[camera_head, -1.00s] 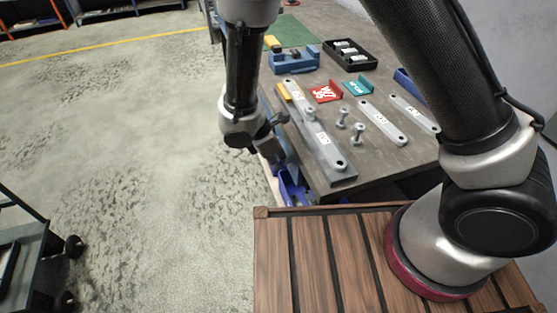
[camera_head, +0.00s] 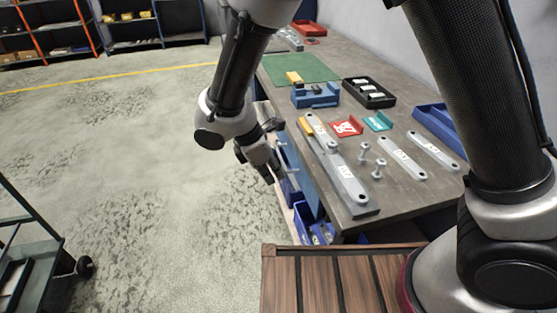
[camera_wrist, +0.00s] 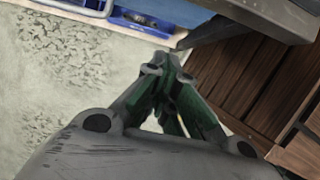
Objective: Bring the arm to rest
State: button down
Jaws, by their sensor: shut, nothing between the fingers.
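My gripper (camera_head: 266,174) hangs beside the left edge of the workbench, over the floor side and close to the blue bins below the bench top. Its fingers point down. In the wrist view my gripper (camera_wrist: 168,72) shows with its fingertips together and nothing between them. My arm reaches in from the top of the head view and is bent, with the forearm hanging down. On the bench (camera_head: 400,196) lie galvanized brackets, among them a long one (camera_head: 343,178) at the near left edge and two shorter ones (camera_head: 402,158) (camera_head: 433,151).
Bolts (camera_head: 379,168) stand by the brackets. A red part (camera_head: 347,128), a teal part (camera_head: 379,121), a blue fixture (camera_head: 316,97), a black tray (camera_head: 369,101) and a blue tray (camera_head: 437,123) are on the bench. Blue bins (camera_head: 303,222) sit below its left edge. Open floor (camera_head: 130,160) lies left; a cart (camera_head: 30,260) stands there.

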jog(key=s+d+r+m+t+y, duration=0.1)
jog(key=s+d+r+m, duration=0.2)
jog(key=d+r+m, duration=0.4)
jog(key=s+d+r+m+t+y, duration=0.1)
jog(key=s+d+r+m, duration=0.3)
jog(key=d, duration=1.4)
jog(key=s+d+r+m+t+y, duration=0.1)
jog(key=s+d+r+m, duration=0.3)
jog(key=d+r+m, duration=0.6)
jog(key=d+r+y, duration=0.1)
jog(key=d+r, duration=0.2)
jog(key=r, duration=0.1)
jog(key=shift+r, duration=0.15)
jog(key=shift+s, duration=0.1)
